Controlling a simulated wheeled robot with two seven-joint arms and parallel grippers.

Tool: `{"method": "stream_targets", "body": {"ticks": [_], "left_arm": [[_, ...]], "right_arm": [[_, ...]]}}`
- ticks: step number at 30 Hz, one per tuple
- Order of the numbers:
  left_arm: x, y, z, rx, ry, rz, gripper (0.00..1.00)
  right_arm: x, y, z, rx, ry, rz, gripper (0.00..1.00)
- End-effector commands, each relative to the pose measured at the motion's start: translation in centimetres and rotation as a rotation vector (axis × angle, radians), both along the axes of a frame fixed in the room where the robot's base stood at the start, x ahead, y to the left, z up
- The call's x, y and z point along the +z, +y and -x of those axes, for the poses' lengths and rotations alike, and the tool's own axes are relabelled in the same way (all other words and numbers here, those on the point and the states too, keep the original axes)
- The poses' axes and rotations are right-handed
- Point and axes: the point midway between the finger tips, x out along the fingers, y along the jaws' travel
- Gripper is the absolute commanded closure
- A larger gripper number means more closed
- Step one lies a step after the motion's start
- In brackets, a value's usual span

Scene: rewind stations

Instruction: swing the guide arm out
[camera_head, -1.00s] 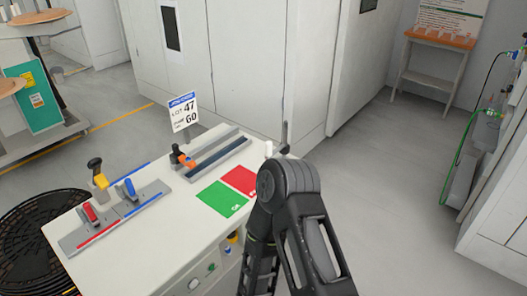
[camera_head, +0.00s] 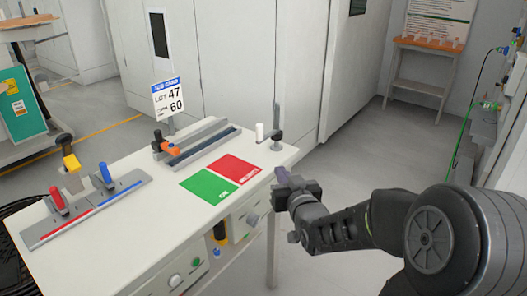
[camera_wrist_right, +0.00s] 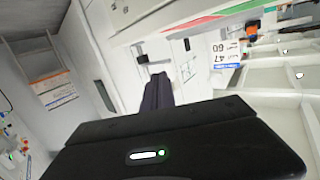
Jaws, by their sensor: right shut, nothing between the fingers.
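A dark upright post with a thin arm (camera_head: 277,122) stands at the far right corner of the white bench (camera_head: 285,153); I take it for the guide arm. A short white cylinder (camera_head: 260,131) stands just left of it. My right gripper (camera_head: 281,176) is by the bench's right edge, nearer to me than the post and apart from it in the picture. Its dark fingers also show in the right wrist view (camera_wrist_right: 158,92), closed together with nothing between them. My left gripper is not in view.
The bench carries a green and red mat (camera_head: 222,178), a grey rail fixture (camera_head: 205,138), a sign card (camera_head: 168,98) and a plate with red and blue handles (camera_head: 85,208). A tall white cabinet (camera_head: 240,60) stands behind. The floor right of the bench (camera_head: 350,160) is clear.

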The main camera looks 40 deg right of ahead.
Motion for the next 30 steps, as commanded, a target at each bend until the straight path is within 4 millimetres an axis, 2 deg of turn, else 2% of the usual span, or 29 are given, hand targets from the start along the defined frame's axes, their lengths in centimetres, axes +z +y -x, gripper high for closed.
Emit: {"method": "stream_targets", "body": {"ticks": [1, 2, 5, 15, 20, 26, 30], "left_arm": [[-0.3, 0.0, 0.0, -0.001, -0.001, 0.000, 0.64], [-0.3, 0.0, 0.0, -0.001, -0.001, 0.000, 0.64], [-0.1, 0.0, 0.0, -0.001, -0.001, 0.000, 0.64], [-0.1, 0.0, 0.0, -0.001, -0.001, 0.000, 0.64], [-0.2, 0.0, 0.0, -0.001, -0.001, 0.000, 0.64], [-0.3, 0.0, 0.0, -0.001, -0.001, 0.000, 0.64], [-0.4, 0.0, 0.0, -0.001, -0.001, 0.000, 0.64]], "right_arm": [[1.7, 0.2, -0.1, 0.009, -0.042, 0.048, 1.00], [2.6, 0.4, -0.1, 0.016, -0.062, 0.068, 1.00], [3.8, 0.7, -0.3, 0.028, -0.094, 0.090, 1.00], [3.7, 0.7, -0.4, 0.029, -0.095, 0.088, 1.00], [3.7, 0.4, -1.3, 0.029, -0.094, 0.087, 1.00], [3.6, -0.5, -3.9, 0.029, -0.094, 0.085, 1.00], [3.6, -1.4, -6.5, 0.029, -0.095, 0.083, 1.00]]}}
